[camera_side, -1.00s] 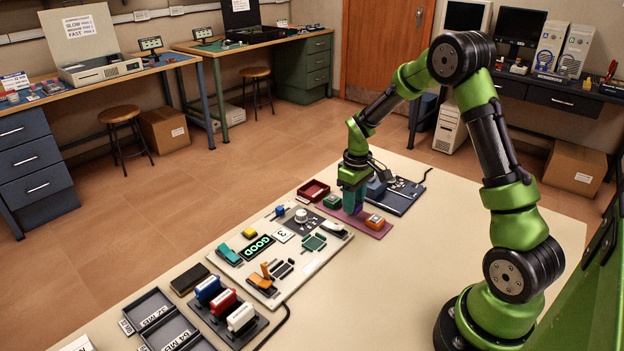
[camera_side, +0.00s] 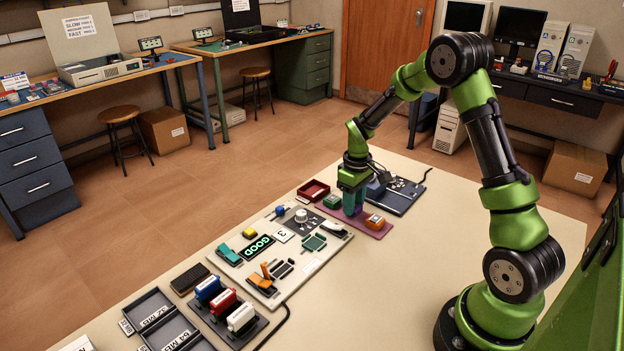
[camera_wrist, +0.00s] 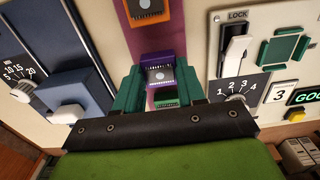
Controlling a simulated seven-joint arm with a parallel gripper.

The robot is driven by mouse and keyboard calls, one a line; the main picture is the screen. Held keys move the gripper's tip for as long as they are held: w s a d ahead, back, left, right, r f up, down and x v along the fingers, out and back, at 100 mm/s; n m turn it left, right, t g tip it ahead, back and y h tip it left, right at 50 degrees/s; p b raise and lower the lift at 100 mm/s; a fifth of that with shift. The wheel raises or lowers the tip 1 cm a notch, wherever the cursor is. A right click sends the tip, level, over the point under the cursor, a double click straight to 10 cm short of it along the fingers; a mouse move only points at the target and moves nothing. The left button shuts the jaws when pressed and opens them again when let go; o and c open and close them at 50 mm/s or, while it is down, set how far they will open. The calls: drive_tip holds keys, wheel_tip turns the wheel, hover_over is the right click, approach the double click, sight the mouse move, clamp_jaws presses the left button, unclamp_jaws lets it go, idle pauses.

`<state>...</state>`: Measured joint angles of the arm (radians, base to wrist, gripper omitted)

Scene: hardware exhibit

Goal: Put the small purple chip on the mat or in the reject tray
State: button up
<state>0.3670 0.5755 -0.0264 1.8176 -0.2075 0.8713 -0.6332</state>
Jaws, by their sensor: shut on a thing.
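The small purple chip (camera_wrist: 160,77), with a pale label and a round mark, sits between the two teal fingers of my gripper (camera_wrist: 160,84) in the wrist view. My gripper is shut on it. In the side view my gripper (camera_side: 353,207) is low over the purple mat (camera_side: 382,232); the fingers mostly hide the chip there. I cannot tell whether the chip touches the mat. An orange chip (camera_side: 374,221) lies on the mat, right of my gripper; it also shows in the wrist view (camera_wrist: 152,10). The dark red tray (camera_side: 313,191) stands to the left and looks empty.
A green chip (camera_side: 332,202) lies close left of my gripper. A dark blue device (camera_side: 400,196) with a knob stands behind the mat. A pale panel (camera_side: 318,258) with a dial and switches lies at front left. The table right of the mat is clear.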

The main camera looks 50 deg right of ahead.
drive_tip(key=shift+f, duration=0.45)
drive_tip(key=o, duration=1)
drive_tip(key=shift+o, duration=0.2)
drive_tip(key=o, duration=0.3)
drive_tip(key=shift+o, duration=0.2)
drive_tip(key=shift+r, duration=0.1)
drive_tip(key=shift+r, duration=3.7)
